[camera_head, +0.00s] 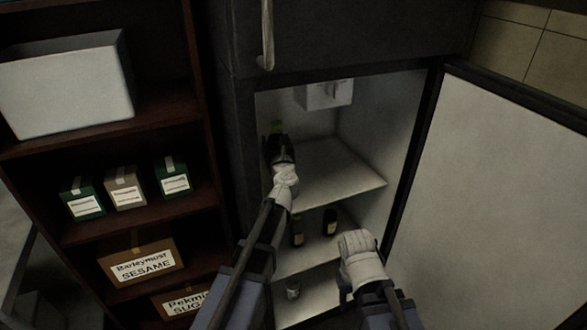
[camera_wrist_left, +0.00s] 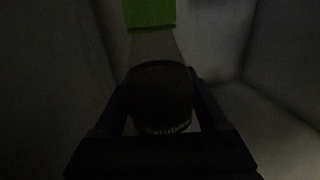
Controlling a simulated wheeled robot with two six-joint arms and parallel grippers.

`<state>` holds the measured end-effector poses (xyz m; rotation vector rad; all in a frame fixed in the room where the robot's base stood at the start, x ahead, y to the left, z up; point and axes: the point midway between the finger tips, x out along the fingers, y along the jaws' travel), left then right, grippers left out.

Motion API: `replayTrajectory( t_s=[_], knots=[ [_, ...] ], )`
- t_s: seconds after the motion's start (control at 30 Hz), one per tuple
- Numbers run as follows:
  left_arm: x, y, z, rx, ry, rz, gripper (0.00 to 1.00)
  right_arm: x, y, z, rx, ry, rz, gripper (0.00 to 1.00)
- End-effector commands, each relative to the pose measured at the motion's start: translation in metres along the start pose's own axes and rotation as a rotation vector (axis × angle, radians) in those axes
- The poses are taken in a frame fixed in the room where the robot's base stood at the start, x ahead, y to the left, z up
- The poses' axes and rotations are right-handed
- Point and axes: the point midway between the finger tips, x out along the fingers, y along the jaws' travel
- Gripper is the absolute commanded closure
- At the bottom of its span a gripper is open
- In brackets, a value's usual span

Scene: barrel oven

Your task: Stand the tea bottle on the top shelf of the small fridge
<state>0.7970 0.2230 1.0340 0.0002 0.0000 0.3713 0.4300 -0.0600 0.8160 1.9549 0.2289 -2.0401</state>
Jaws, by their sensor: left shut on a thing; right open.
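The tea bottle shows its green cap (camera_head: 276,127) in the head view, just above my left gripper (camera_head: 281,150). In the left wrist view the bottle's dark body (camera_wrist_left: 160,92) is between the fingers, with a paler neck and the green cap beyond it. My left gripper is shut on it, inside the small fridge at the left side of the top shelf (camera_head: 340,172). The bottle's base is hidden, so I cannot tell whether it touches the shelf. My right gripper (camera_head: 356,243) is open in front of the lower shelves; its fingertips are hard to make out.
The fridge door (camera_head: 495,190) stands open at the right. A white box (camera_head: 323,93) hangs at the fridge's top. The right part of the top shelf is clear. A dark shelf unit with boxes (camera_head: 141,262) stands at left.

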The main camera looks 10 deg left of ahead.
Motion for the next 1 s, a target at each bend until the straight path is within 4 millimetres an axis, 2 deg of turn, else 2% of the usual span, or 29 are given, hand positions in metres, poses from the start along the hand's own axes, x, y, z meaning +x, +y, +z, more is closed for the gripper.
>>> replayTrajectory(
  t_s=[0.4, 0.7, 1.0],
  knots=[
    [0.0, 0.0, -0.058, 0.001, 0.0, -0.001, 1.0, 0.058, -0.006, -0.004, -0.001, 0.0, 0.0, 0.5],
    [0.0, 0.0, -0.063, 0.001, 0.0, -0.002, 1.0, 0.063, -0.006, -0.004, -0.001, 0.0, 0.0, 0.5],
    [0.0, 0.0, -0.097, 0.001, 0.0, -0.002, 1.0, 0.096, -0.009, -0.006, -0.001, 0.0, 0.0, 0.5]
  ],
)
